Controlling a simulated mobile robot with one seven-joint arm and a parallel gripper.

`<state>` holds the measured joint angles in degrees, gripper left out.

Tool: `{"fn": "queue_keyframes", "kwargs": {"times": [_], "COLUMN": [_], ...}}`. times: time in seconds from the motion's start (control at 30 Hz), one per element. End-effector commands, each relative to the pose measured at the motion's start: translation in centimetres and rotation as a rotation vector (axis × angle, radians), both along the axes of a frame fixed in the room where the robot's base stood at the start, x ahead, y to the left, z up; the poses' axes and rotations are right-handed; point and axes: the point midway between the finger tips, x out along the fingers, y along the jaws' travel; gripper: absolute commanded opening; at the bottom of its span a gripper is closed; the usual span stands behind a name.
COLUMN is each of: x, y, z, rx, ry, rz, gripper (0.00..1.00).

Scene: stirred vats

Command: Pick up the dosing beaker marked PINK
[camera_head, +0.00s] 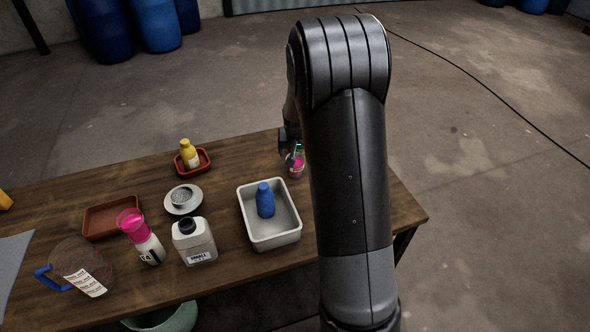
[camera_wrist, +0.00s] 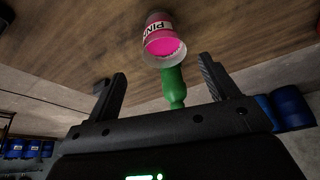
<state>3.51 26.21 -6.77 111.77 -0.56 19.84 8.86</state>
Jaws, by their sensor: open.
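The dosing beaker (camera_wrist: 163,36) carries a white label that reads PINK and holds bright pink contents. In the head view the beaker (camera_head: 296,165) stands near the table's far right edge, partly hidden by my arm. My gripper (camera_wrist: 163,70) is open, with its two fingers spread apart. In the wrist view the beaker lies beyond the fingertips, and nothing is held. In the head view my gripper (camera_head: 287,142) is just above and left of the beaker, mostly hidden behind my arm.
A green bottle-shaped thing (camera_wrist: 174,88) shows beside the beaker in the wrist view. A metal tray (camera_head: 285,238) with a blue bottle (camera_head: 265,200) stands nearby on the table. A red tray (camera_head: 206,167) holds a yellow bottle (camera_head: 188,152). A pink-topped bottle (camera_head: 147,245) and white jug (camera_head: 196,243) are further left.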

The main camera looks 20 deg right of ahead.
Motion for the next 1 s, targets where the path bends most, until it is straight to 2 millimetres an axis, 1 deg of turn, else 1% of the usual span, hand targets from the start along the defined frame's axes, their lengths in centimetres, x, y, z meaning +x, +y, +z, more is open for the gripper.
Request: {"fn": "queue_keyframes", "kwargs": {"times": [0.3, 0.4, 0.57, 0.67, 0.83, 1.0], "x": [1.5, 1.9, 2.2, 2.5, 3.4, 3.9], "y": [-0.4, -0.5, -0.6, -0.5, -0.5, -0.7], "z": [-3.9, -4.9, -5.5, -6.5, -8.8, -10.0], "rx": [0.000, 0.000, 0.000, 0.000, 0.000, 0.000], "ry": [0.003, 0.002, 0.002, 0.003, 0.004, 0.002], "rz": [0.000, 0.000, 0.001, 0.001, 0.000, 0.000], "gripper": [0.79, 0.79, 0.79, 0.79, 0.79, 0.79]}}
